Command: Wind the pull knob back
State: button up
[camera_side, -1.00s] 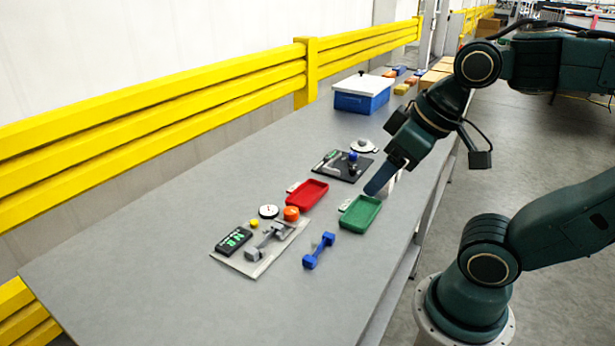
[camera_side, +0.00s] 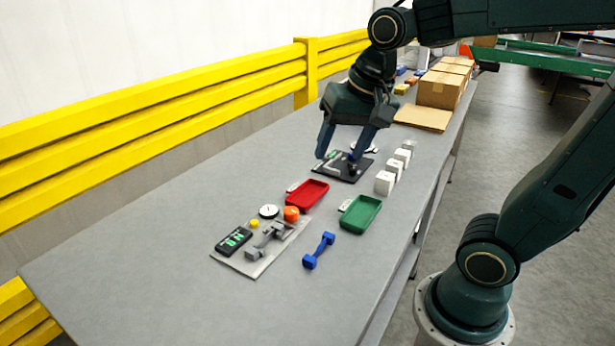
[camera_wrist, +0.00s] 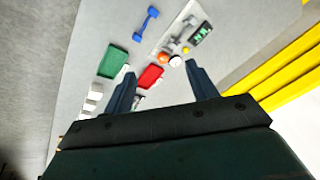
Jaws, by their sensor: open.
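My gripper (camera_side: 340,158) is open, its two fingers pointing down over the black plate (camera_side: 342,171) in the side view. The plate carries a grey handle-like part and a dark blue knob (camera_side: 352,167), which is close to the right fingertip and partly hidden; I cannot tell if they touch. Another candidate knob, orange (camera_side: 291,214), stands on a light grey panel (camera_side: 248,268) with a green-lit display (camera_side: 233,240) and a grey lever part (camera_side: 263,241). In the wrist view my gripper (camera_wrist: 160,70) is spread, with nothing held.
A red tray (camera_side: 307,195) and a green tray (camera_side: 360,213) lie nearer the camera, beside a blue dumbbell-shaped part (camera_side: 319,250). Several white blocks (camera_side: 384,183) line the right edge. Cartons (camera_side: 440,90) stand behind. A yellow rail (camera_side: 190,99) runs along the left.

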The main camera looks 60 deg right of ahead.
jog(key=w+d+f+m+g, duration=0.2)
jog(key=w+d+f+m, duration=0.15)
jog(key=w+m, duration=0.55)
jog(key=m+g, duration=0.2)
jog(key=m, duration=0.6)
send_over(291, 210)
notch_tip(291, 210, down, 8)
jog(key=shift+w+d+f, duration=0.15)
jog(key=shift+f, duration=6.85)
jog(key=shift+c, duration=0.5)
jog(key=c, duration=0.9)
